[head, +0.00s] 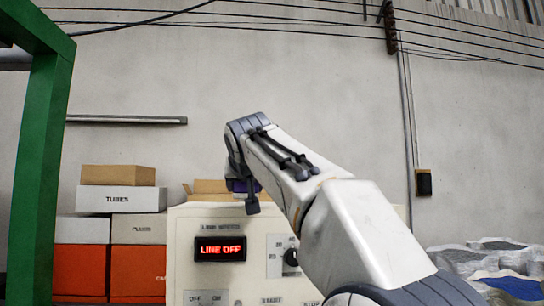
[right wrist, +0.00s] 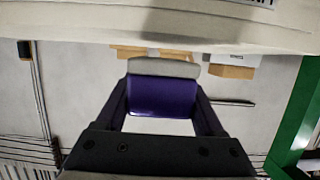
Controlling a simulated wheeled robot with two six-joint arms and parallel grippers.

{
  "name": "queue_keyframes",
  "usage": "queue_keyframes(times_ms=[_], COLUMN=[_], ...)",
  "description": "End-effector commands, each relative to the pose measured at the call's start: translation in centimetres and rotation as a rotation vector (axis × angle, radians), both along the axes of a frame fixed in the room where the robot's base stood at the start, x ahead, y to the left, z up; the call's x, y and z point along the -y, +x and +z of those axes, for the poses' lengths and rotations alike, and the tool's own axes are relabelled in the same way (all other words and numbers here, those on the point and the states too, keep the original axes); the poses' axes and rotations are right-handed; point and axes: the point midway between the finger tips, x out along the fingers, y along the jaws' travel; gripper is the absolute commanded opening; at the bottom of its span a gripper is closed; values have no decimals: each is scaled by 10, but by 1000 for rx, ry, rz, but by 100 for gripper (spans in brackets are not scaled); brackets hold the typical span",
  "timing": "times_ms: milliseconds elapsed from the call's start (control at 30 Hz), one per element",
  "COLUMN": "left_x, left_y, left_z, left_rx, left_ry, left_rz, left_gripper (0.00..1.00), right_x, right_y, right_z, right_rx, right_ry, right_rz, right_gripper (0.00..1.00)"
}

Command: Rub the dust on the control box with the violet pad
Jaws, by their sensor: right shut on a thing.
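The control box (head: 190,232) is a cream panel at the lower middle of the head view, with a red LINE OFF display and a knob. Its surface fills the top of the right wrist view (right wrist: 60,28). A darker grey patch (right wrist: 185,22) lies on it there; I cannot tell whether it is dust or shadow. My right gripper (head: 245,192) is shut on the violet pad (right wrist: 162,97), whose pale grey face points toward the box. The pad shows only partly in the head view (head: 236,186), above the box's top edge. In the wrist view pad and box appear apart. My left gripper is out of view.
A green post (head: 42,150) stands at the left. Stacked cartons (head: 122,199) are left of the box, and an open carton (head: 205,188) shows behind it. Grey sacks (head: 490,255) lie at the lower right. The wall behind is mostly bare.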

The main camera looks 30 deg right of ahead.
Motion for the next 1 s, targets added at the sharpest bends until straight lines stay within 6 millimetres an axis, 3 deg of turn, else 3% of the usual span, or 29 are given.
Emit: queue_keyframes(times_ms=[33, 500, 1000], left_x=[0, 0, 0], left_y=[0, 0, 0], left_z=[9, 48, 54], left_rx=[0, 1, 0], left_ry=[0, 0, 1], left_rz=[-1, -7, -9], left_gripper=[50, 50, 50], right_x=[1, 6, 8], right_y=[0, -2, -3], right_z=[9, 51, 57], right_rx=[-1, 1, 1], right_ry=[0, -3, -3], right_rz=[-2, -8, -10], right_gripper=[0, 0, 0])
